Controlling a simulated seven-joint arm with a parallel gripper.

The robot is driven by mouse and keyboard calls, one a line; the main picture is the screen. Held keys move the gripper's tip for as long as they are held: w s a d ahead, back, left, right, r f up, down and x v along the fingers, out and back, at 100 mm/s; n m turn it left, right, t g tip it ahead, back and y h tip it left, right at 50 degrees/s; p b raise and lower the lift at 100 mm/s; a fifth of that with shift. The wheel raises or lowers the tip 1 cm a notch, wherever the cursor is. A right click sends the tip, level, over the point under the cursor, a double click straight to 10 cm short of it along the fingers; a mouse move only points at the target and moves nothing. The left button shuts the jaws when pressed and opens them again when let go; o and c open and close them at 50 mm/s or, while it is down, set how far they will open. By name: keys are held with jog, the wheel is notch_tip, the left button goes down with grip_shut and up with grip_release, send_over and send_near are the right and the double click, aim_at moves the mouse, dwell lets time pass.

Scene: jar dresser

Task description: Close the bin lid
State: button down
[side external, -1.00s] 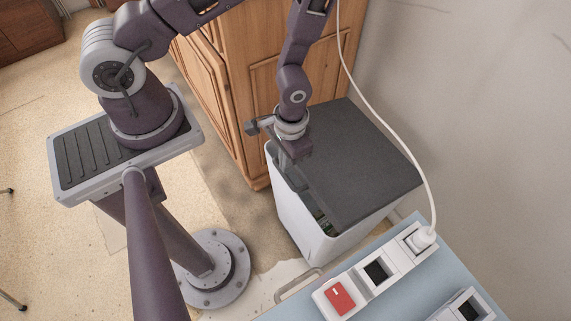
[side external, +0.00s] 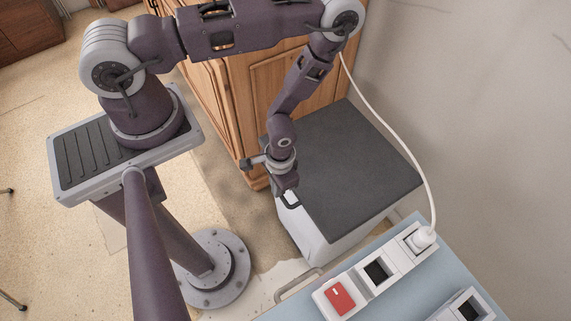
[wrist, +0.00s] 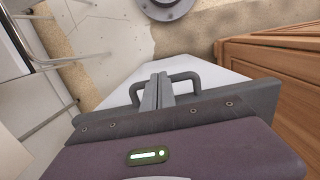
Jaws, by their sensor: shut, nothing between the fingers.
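The bin (side external: 302,232) is a white box on the floor by the wooden cabinet. Its dark grey lid (side external: 345,170) lies flat over the top, and no inside shows in the side view; a tiny gap cannot be ruled out. In the wrist view the white bin wall (wrist: 205,70) shows beyond the fingers, with a dark edge, apparently the lid (wrist: 262,92), beside them. My gripper (side external: 291,203) is at the lid's left edge, pointing down, fingers together and empty. The fingers also show in the wrist view (wrist: 158,80). Whether they touch the lid is unclear.
A wooden cabinet (side external: 290,85) stands behind the bin, and a wall rises on the right. A pale blue surface with a power strip (side external: 375,272) and a white cable (side external: 405,155) is at the front right. Open floor lies left of the bin.

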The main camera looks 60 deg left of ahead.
jog(key=shift+s+f, duration=0.25)
jog(key=shift+f, duration=0.75)
jog(key=shift+r, duration=0.1)
notch_tip(320, 180, up, 14)
jog(key=s+r, duration=0.1)
jog(key=s, duration=0.1)
jog(key=w+a+r+t, duration=0.15)
jog(key=w+r, duration=0.25)
jog(key=r, duration=0.6)
jog(key=w+a+r+t, duration=0.15)
jog(key=w+r, duration=0.25)
jog(key=r, duration=0.5)
jog(key=s+r+t, duration=0.1)
jog(key=s+r, duration=0.4)
jog(key=r, duration=0.3)
jog(key=s+a+r+t, duration=0.1)
jog(key=s+r+t, duration=0.1)
jog(key=s+r, duration=0.4)
notch_tip(320, 180, up, 4)
jog(key=shift+a+f, duration=0.2)
jog(key=shift+a, duration=0.1)
